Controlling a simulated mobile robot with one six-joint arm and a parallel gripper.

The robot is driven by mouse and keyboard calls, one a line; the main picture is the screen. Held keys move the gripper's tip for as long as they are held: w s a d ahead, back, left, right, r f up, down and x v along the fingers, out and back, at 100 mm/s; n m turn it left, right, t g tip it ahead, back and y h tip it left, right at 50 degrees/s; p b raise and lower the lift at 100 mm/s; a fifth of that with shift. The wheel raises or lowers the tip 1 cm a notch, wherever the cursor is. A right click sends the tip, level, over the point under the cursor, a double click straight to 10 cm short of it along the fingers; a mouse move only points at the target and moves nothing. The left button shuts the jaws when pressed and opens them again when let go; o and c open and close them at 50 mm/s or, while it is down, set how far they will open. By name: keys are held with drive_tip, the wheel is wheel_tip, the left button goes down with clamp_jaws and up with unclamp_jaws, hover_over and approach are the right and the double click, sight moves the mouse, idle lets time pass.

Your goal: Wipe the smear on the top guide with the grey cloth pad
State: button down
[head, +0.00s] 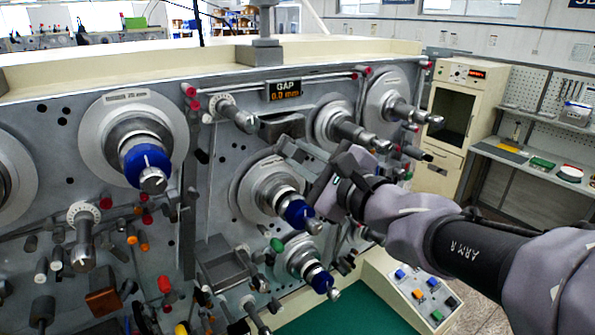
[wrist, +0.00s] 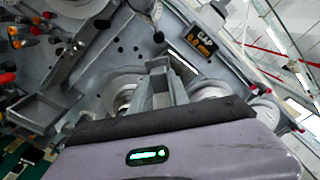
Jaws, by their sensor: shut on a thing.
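My gripper (head: 300,158) reaches in from the right, its fingers close together at the upper middle of the machine face. It is shut on what appears to be the grey cloth pad, mostly hidden between the fingers. In the wrist view the fingers (wrist: 160,84) point up toward the machine face. A dark grey block (head: 283,126), which looks like the top guide, sits just below the GAP display (head: 284,90), right at the fingertips. I cannot tell whether pad and guide touch. I cannot make out the smear.
A large spindle with a blue collar (head: 139,164) stands out at left; another blue collar (head: 299,212) is just below my gripper. More spindles (head: 347,128) project at right. Red-tipped rods and knobs crowd the lower face. A button panel (head: 420,295) is at lower right.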

sight(287, 144)
drive_tip(key=shift+r, duration=0.3)
drive_tip(key=shift+s+d+r, duration=0.2)
drive_tip(key=shift+s+r, duration=0.05)
drive_tip(key=shift+s, duration=0.2)
drive_tip(key=shift+w+r, duration=0.1)
drive_tip(key=x, duration=0.3)
drive_tip(key=p+x, duration=0.1)
drive_tip(key=shift+w+a+f, duration=0.15)
drive_tip(key=shift+w+f, duration=0.05)
drive_tip(key=shift+f, duration=0.15)
drive_tip(key=shift+s+d+r, duration=0.2)
drive_tip(key=shift+s, duration=0.15)
drive_tip(key=shift+w+a, duration=0.1)
drive_tip(key=shift+w, duration=0.1)
drive_tip(key=shift+w+a, duration=0.25)
drive_tip(key=shift+w, duration=0.15)
drive_tip(key=shift+w+a+f, duration=0.1)
drive_tip(key=shift+w+a, duration=0.15)
drive_tip(key=shift+w, duration=0.1)
